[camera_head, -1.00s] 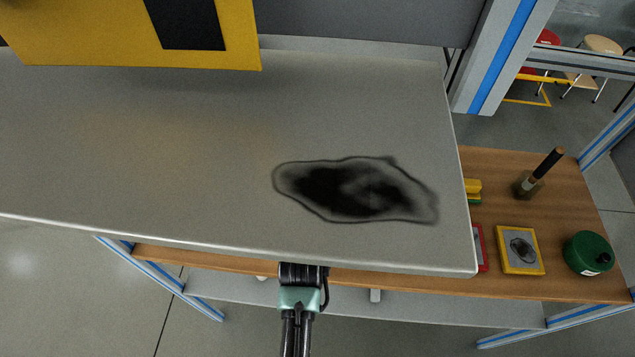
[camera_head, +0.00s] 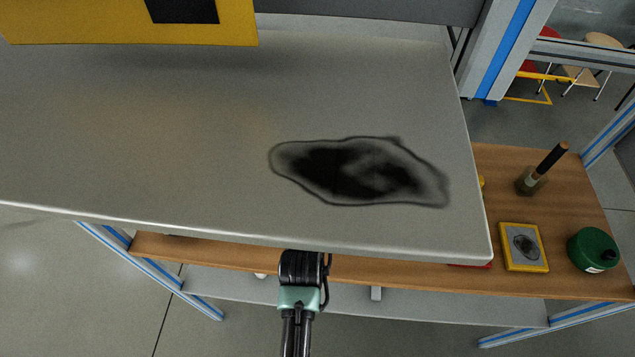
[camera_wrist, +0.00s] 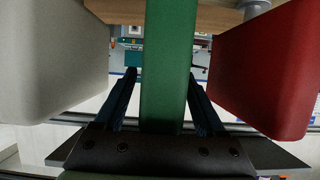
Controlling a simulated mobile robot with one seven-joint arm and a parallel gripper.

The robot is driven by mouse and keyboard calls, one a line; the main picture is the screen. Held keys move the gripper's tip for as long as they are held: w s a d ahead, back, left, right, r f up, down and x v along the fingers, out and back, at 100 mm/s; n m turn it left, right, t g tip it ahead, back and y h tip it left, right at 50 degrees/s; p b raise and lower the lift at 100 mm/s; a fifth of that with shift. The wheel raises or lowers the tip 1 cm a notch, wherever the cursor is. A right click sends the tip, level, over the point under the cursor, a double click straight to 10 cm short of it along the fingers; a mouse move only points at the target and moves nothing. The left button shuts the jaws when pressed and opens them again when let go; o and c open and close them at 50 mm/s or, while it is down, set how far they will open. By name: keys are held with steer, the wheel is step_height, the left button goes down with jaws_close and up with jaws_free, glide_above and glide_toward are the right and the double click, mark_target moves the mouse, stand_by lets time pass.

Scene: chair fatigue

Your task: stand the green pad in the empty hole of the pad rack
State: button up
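In the wrist view the green pad (camera_wrist: 169,70) runs upright through the middle, between the two dark fingers of my gripper (camera_wrist: 163,77). The right fingertip looks close against the pad; a thin gap seems to show at the left one. I cannot tell whether the fingers grip it. The pad's far end is cut off by the frame. The pad rack and its empty hole cannot be made out. In the head view only a part of my arm shows at the bottom middle; the gripper and green pad are hidden.
A pale block (camera_wrist: 50,60) stands left of the green pad and a red block (camera_wrist: 268,75) right, both close. In the head view a large grey panel (camera_head: 130,150) with a dark stain covers much of the wooden table (camera_head: 545,210). A yellow-framed plate (camera_head: 508,262) and green canister (camera_head: 593,250) lie right.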

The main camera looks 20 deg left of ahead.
steer(key=shift+f, duration=0.15)
steer(key=shift+s, duration=0.15)
steer(key=shift+s+d, duration=0.1)
steer(key=shift+s, duration=0.15)
steer(key=b+v, duration=0.2)
steer(key=v, duration=1)
steer(key=shift+r, duration=0.3)
